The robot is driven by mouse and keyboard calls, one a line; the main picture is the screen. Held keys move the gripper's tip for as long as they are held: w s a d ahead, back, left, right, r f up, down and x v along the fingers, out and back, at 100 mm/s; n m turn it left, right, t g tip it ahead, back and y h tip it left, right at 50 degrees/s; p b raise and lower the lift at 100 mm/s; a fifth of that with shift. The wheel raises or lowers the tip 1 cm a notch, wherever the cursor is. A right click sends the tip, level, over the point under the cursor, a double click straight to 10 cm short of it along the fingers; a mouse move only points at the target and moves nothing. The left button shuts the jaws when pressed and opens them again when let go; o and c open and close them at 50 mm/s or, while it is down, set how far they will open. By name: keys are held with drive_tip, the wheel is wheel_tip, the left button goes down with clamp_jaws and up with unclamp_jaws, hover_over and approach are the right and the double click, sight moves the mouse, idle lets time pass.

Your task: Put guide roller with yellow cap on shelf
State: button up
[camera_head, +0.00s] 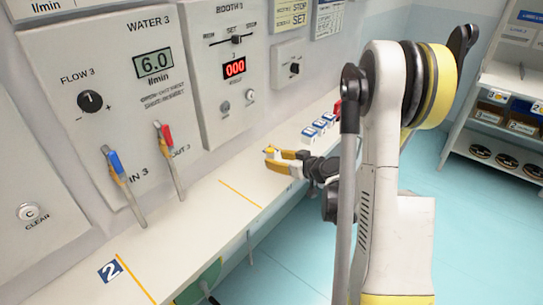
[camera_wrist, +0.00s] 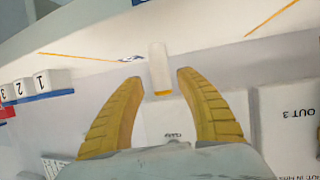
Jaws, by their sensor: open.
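The guide roller (camera_wrist: 159,66) is a small white cylinder with a yellow end, seen in the wrist view just ahead of my fingertips, about midway between them. My gripper (camera_wrist: 158,79) has its two yellow fingers spread and holds nothing. In the head view my gripper (camera_head: 270,154) reaches left over the long white counter (camera_head: 205,220) along the wall. The roller is too small to make out there. A white shelf unit (camera_head: 485,88) stands at the far right, with boxes and dark round items on its levels.
The wall above the counter carries the WATER 3 panel (camera_head: 110,95) and a BOOTH panel (camera_head: 228,110). Two handles, one blue (camera_head: 115,162) and one red (camera_head: 163,134), stick out over the counter. Numbered blocks (camera_head: 318,126) sit behind my gripper. Blue floor lies open at right.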

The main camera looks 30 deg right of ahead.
drive_tip(key=a+p+v, duration=0.1)
drive_tip(key=v, duration=0.6)
drive_tip(key=s+a+r+g, duration=0.2)
drive_tip(key=a+r, duration=0.1)
drive_tip(key=a, duration=0.4)
drive_tip(key=s+a+r+g, duration=0.2)
drive_tip(key=s+a+r, duration=0.15)
drive_tip(key=a, duration=0.35)
drive_tip(key=s+a+r+m+g+h, duration=0.1)
drive_tip(key=s+a+r, duration=0.1)
drive_tip(key=s, duration=0.4)
drive_tip(key=s+a+r+g+h, duration=0.1)
drive_tip(key=s+a+r, duration=0.1)
drive_tip(key=s+a, duration=0.3)
drive_tip(key=s, duration=0.2)
drive_tip(key=shift+s+a+m, duration=0.25)
drive_tip(key=shift+a+m, duration=0.1)
drive_tip(key=shift+m, duration=0.05)
